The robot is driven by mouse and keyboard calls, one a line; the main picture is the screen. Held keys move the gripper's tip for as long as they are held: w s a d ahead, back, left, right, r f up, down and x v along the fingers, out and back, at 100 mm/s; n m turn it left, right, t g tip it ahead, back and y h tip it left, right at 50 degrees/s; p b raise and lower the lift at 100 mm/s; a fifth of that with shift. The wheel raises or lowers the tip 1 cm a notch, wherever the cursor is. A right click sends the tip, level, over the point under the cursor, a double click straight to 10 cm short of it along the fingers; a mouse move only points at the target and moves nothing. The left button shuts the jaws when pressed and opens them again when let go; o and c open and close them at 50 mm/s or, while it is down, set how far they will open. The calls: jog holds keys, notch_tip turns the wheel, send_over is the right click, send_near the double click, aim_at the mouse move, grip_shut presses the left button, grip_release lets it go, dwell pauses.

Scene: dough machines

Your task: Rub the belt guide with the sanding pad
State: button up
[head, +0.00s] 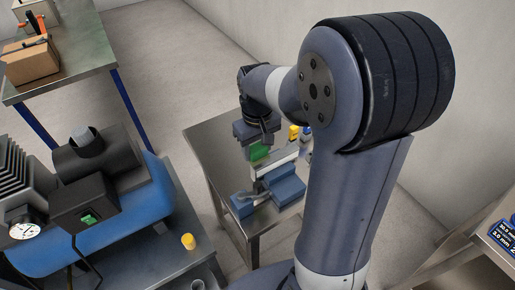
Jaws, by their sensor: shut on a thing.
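My gripper (252,138) points down over a small steel table and is shut on a green block, which I take for the sanding pad (260,152). Below and beside the pad is a light grey metal piece, which I take for the belt guide (277,167), held in a blue vise-like fixture (284,190). The pad overlaps the upper left part of the guide in the head view. I cannot tell whether they touch. My arm hides part of the table's right side.
The steel table (208,148) has bare surface at its back left. A blue and black machine (135,205) with a dial (24,228) stands at left. A yellow cup-like item (188,241) sits near the front bench edge. A cardboard box (28,64) lies on the far left table.

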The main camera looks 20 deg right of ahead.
jog(key=shift+r+p, duration=1.7)
jog(key=shift+r, duration=0.7)
